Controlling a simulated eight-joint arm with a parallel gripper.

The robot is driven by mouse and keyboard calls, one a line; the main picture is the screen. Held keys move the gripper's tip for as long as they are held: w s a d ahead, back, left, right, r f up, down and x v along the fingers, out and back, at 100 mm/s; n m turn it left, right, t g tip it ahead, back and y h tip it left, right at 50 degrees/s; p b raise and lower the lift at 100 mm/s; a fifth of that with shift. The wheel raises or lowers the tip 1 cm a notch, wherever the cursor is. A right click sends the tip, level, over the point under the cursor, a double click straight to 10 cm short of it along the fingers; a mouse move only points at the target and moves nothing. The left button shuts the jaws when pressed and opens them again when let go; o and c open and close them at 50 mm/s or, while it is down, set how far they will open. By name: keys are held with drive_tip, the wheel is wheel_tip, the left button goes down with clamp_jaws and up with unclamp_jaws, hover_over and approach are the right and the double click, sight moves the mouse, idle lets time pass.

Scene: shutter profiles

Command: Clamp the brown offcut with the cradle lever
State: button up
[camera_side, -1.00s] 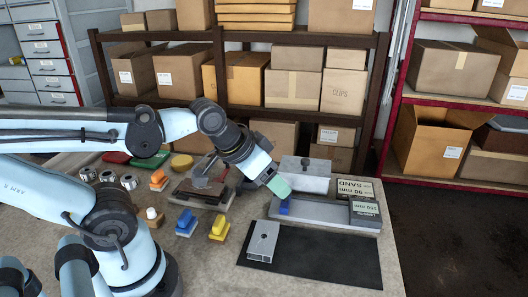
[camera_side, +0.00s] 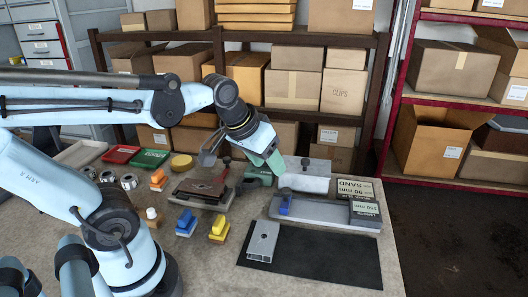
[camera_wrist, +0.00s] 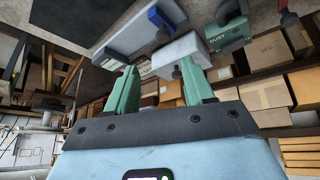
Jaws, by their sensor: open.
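A brown piece (camera_side: 206,187), which looks like the offcut, lies on a dark low fixture at the left middle of the bench in the side view. A slim dark lever-like part with some red stands at its right end; its exact position is hard to tell. My gripper (camera_side: 279,168) is up and to the right of the brown piece, above the bench near the green machine and the grey block. Its green fingers also show in the wrist view (camera_wrist: 160,88), apart with nothing between them. I cannot make out the brown piece in the wrist view.
A grey tray (camera_side: 330,213) with an upright blue part (camera_side: 285,203) lies right of the gripper. A grey block (camera_side: 304,180) and green machine (camera_side: 258,173) stand behind. A silver profile (camera_side: 262,240) lies on a black mat (camera_side: 325,262). Yellow (camera_side: 219,229) and blue (camera_side: 186,222) blocks stand nearer.

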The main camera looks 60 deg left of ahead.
drive_tip(key=w+a+r+n+g, duration=0.25)
drive_tip(key=a+n, duration=0.55)
drive_tip(key=a, duration=0.4)
drive_tip(key=n+g, duration=0.4)
drive_tip(key=n, duration=0.3)
hover_over(227, 158)
drive_tip(key=f, duration=0.2)
drive_tip(key=shift+t+h, duration=0.25)
drive_tip(key=shift+h, duration=0.15)
wheel_tip(227, 158, down, 12)
drive_tip(key=shift+r, duration=0.2)
clamp_jaws()
